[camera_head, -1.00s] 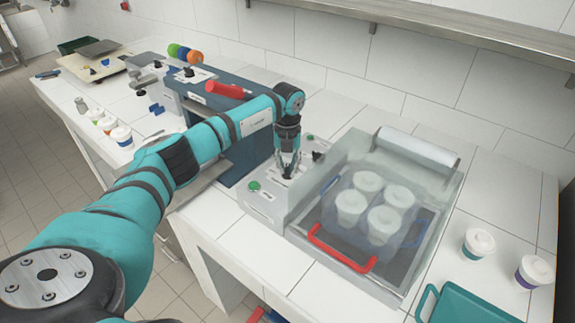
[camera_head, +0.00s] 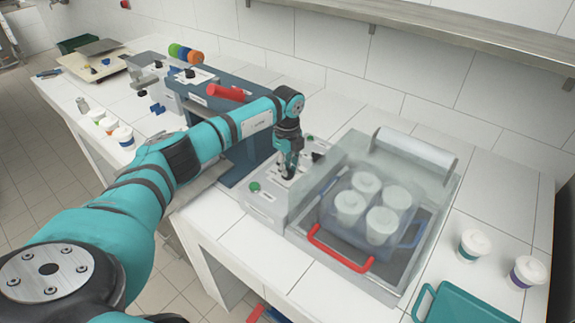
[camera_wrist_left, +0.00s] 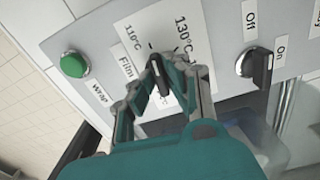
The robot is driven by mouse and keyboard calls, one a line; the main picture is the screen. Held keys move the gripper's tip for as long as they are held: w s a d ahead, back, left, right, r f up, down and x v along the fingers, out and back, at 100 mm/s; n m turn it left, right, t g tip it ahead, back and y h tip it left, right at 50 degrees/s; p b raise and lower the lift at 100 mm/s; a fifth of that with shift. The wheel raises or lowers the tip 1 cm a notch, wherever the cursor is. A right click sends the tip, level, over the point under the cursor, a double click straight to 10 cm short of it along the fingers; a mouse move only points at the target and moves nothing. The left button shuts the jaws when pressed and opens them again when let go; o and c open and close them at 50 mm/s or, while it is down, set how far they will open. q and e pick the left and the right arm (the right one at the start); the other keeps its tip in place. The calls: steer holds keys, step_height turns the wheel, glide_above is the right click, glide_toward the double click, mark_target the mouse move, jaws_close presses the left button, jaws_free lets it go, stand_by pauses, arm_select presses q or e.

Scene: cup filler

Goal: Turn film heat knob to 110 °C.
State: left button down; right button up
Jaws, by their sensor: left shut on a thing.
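The film heat knob (camera_wrist_left: 160,78) is small and black, on the grey panel of the wrapping machine. My left gripper (camera_wrist_left: 161,66) is shut on it, with a fingertip on each side. The fingers cover part of the knob, so I cannot tell its exact setting. The 110 °C mark (camera_wrist_left: 133,36) is left of the knob and the 130 °C mark (camera_wrist_left: 184,42) is right of it, on the white label. In the head view my left gripper (camera_head: 289,174) points down at this panel and hides the knob. My right gripper is not in view.
A green button (camera_wrist_left: 74,65) and a black Off/On knob (camera_wrist_left: 255,66) flank the label. Right of the panel stands a clear cover with a red handle (camera_head: 338,250) over several white cups. A teal tray (camera_head: 470,305) and two lidded cups are farther right.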

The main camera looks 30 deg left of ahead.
mark_target(288, 169)
arm_select(q)
steer(key=shift+r+n, duration=0.1)
steer(key=shift+n, duration=0.6)
steer(key=c, duration=1.4)
jaws_free()
steer(key=shift+o, duration=0.2)
step_height(288, 169, up, 12)
